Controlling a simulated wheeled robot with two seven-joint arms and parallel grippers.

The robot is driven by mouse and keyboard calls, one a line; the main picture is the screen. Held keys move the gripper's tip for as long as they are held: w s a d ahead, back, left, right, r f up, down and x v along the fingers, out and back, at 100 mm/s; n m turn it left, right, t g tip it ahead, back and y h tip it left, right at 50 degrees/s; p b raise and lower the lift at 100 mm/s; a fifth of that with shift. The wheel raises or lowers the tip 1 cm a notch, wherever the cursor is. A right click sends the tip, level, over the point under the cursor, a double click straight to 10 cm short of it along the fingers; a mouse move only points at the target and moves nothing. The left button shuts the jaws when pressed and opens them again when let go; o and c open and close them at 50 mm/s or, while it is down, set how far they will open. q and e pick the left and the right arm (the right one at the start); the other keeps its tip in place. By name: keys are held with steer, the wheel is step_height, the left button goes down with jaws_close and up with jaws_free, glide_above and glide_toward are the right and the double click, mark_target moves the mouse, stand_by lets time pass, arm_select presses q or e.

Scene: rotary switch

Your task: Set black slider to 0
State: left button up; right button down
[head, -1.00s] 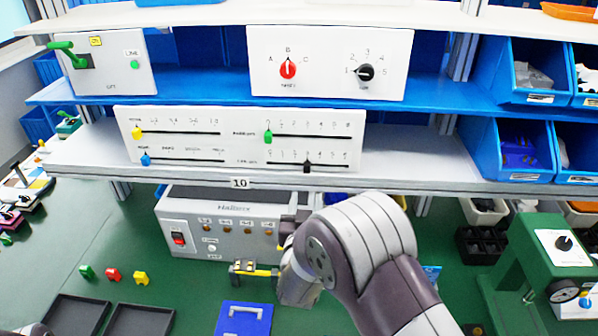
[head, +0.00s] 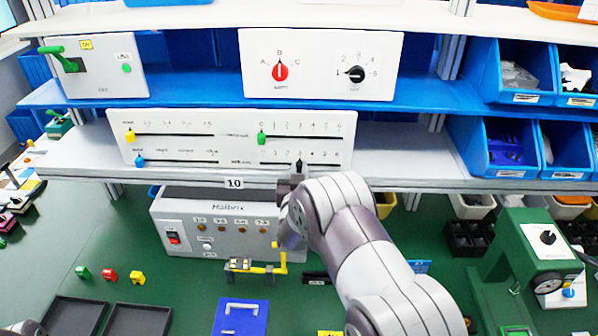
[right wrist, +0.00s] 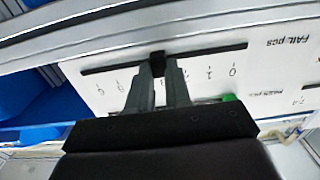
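The black slider (head: 299,165) is on the lower right track of the white slider panel (head: 235,135), near the 3 mark; the 0 is at the left end of that scale in the head view. My right gripper (right wrist: 159,68) is up at this knob. In the right wrist view, its two fingers sit on either side of the black slider (right wrist: 158,58) and appear closed against it. That view is turned over, so the 0 lies to the right. In the head view my right wrist hides most of the fingers.
A green slider (head: 261,138) is just above at the left end of its track. Yellow (head: 130,136) and blue (head: 140,160) sliders are on the panel's left half. The shelf edge (head: 400,184) runs just below. Rotary switches (head: 356,74) are above; a grey box (head: 215,222) stands below.

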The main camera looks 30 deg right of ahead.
steer(key=w+a+b, duration=0.1)
steer(key=a, duration=0.1)
steer(key=w+a+b, duration=0.1)
steer(key=w+a, duration=0.1)
steer(key=a, duration=0.1)
steer(key=w+a+b, duration=0.1)
steer(key=w+a, duration=0.1)
steer(key=a, duration=0.1)
steer(key=shift+a, duration=0.15)
steer(key=shift+r, duration=0.1)
steer(key=c, duration=1.2)
jaws_free()
steer(key=shift+o, duration=0.8)
steer(key=shift+w, duration=0.1)
